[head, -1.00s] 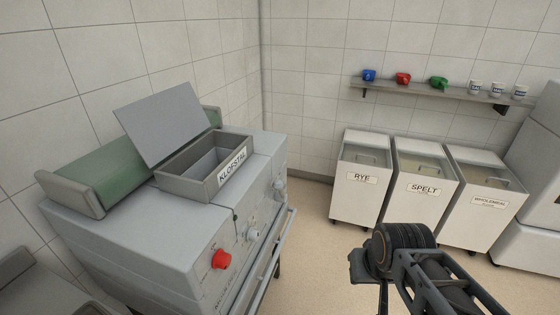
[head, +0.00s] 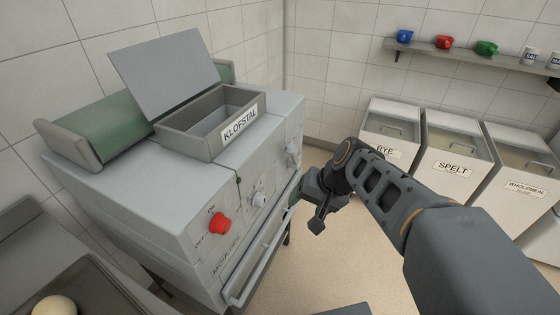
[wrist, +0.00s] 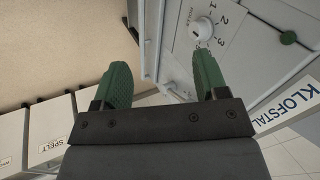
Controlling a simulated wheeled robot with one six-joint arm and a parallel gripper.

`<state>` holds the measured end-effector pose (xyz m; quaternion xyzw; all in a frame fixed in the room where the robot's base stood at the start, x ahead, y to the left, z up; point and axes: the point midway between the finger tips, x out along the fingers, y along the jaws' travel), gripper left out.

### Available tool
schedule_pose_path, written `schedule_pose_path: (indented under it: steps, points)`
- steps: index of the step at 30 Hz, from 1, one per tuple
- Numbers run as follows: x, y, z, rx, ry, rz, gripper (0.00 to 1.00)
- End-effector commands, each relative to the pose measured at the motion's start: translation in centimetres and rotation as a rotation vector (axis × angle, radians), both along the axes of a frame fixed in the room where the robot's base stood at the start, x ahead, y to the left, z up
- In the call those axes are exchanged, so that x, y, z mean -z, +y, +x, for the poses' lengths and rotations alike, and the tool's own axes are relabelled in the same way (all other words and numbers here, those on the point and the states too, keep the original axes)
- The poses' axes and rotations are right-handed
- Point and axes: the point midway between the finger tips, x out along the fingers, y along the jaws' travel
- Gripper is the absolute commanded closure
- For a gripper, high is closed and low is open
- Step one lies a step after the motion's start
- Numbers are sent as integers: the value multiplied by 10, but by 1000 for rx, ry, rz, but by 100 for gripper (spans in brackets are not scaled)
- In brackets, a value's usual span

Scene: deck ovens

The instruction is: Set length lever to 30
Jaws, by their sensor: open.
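The grey moulder (head: 150,190) with a KLOFSTAL label stands at left in the head view. Its front panel has a red on/off knob (head: 220,223), a pale dial (head: 259,199) and a farther pale control (head: 292,155). I cannot tell which control is the length lever; no 30 mark is readable. In the wrist view, a white dial (wrist: 203,28) with numbers 1, 2 and 3 sits beyond the right finger. My gripper (wrist: 160,78) is open, with green fingers apart and nothing between them. In the head view my gripper (head: 317,212) is beside the panel's right end.
A rail (head: 262,254) runs along the moulder's front. The RYE bin (head: 390,130), SPELT bin (head: 452,165) and WHOLEMEAL bin (head: 522,190) stand at right. A wall shelf (head: 470,58) holds coloured scoops and cups. Open floor (head: 345,255) lies in front of the moulder.

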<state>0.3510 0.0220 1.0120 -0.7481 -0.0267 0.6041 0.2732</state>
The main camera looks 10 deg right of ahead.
Motion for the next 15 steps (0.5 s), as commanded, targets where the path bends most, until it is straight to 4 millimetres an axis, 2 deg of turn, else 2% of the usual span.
schedule_pose_path:
  steps: [1, 3, 5, 9, 12, 15]
  points:
    - [25, -3, 18, 76, 16, 114, 33]
    - [32, -7, 44, 170, 15, 282, 33]
    - [35, -14, 67, 247, 1, 421, 33]
    - [37, -42, 115, 393, -64, 701, 33]
    - [36, -65, 140, 468, -120, 850, 33]
    - [34, -86, 156, 523, -171, 954, 33]
